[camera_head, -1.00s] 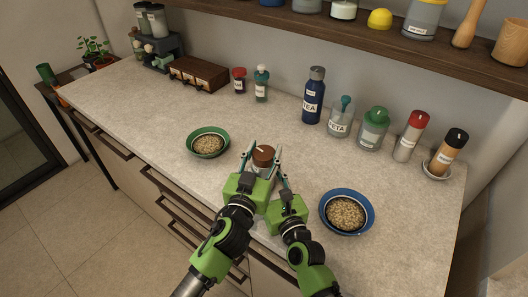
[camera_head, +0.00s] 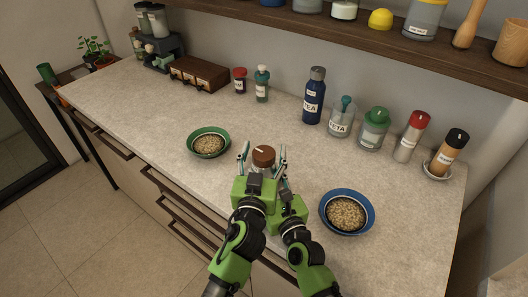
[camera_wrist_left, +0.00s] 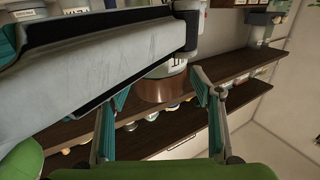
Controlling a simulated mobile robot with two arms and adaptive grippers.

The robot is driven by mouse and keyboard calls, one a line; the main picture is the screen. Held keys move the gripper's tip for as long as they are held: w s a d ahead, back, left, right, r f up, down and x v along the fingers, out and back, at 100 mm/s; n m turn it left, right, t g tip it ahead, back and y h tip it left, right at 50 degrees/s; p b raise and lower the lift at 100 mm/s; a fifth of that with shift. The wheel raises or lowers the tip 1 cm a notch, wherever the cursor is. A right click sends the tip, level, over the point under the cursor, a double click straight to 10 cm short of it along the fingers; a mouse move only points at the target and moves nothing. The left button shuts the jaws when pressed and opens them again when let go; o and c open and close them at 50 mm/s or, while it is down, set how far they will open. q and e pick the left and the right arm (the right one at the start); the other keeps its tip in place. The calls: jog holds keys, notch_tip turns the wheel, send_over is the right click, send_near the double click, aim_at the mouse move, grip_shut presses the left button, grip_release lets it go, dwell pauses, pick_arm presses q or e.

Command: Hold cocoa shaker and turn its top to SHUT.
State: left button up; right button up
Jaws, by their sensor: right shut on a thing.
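The cocoa shaker stands at the front of the counter, its brown top (camera_head: 263,158) bearing a small pale mark. My left gripper (camera_head: 264,154) is open, with one finger on each side of the top and a gap visible beside it. In the left wrist view the brown top (camera_wrist_left: 165,90) lies between the open left fingers (camera_wrist_left: 160,97). My right gripper (camera_head: 287,203) is lower and shut on the shaker's clear body (camera_head: 262,171); the left gripper hides much of this grip. I cannot read the top's setting.
A green bowl (camera_head: 226,135) of grain is on the left and a blue bowl (camera_head: 368,198) of grain on the right. Several bottles and jars, including a blue tea bottle (camera_head: 313,98), line the wall. A wooden shelf (camera_head: 350,23) runs above.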

aim_at(262, 161)
pick_arm(q)
jog(key=shift+s+a, duration=0.2)
jog(key=shift+s, duration=1.05)
jog(key=shift+s+a, duration=0.15)
jog(key=shift+s, duration=1.05)
jog(key=shift+s+a, duration=0.2)
jog(key=shift+s, duration=1.05)
